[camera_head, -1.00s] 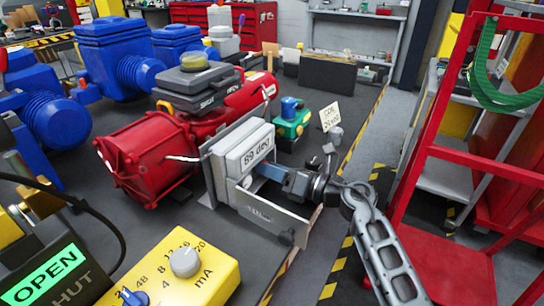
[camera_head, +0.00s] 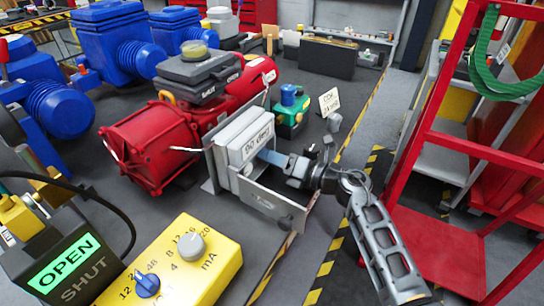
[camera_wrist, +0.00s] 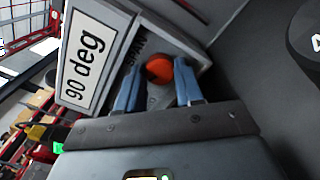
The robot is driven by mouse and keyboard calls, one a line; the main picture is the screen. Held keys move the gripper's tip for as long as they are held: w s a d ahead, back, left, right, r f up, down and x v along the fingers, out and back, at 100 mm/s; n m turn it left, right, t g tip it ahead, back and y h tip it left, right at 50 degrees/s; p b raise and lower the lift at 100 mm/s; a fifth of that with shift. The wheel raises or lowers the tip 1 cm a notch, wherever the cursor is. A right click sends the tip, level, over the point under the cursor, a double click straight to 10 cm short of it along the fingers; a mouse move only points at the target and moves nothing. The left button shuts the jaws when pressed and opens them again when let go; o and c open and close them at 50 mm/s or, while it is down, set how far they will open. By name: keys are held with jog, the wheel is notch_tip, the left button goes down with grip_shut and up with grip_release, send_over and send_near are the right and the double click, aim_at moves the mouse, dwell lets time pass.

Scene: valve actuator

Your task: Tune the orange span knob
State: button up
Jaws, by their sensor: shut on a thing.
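The orange span knob (camera_wrist: 159,69) shows in the wrist view, beside a "SPAN" label on a grey housing. My gripper (camera_wrist: 158,76) has its two blue fingers on either side of the knob and is shut on it. In the head view my gripper (camera_head: 268,157) reaches into the open box of the positioner (camera_head: 238,140) from the right, and the knob is hidden there. The white display (camera_wrist: 84,57) above the knob reads "90 deg".
A red actuator (camera_head: 150,150) stands left of the positioner. A yellow mA box (camera_head: 190,275) and an OPEN/SHUT indicator (camera_head: 65,262) are in front. A green-and-blue device (camera_head: 290,112) stands behind. A red ladder frame (camera_head: 440,125) is at the right.

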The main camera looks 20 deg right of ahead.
jog(key=o, duration=0.8)
jog(key=shift+c, duration=0.2)
jog(key=v, duration=0.7)
jog(key=shift+s+d+b, duration=0.25)
jog(key=shift+s+b, duration=0.05)
jog(key=shift+b, duration=0.05)
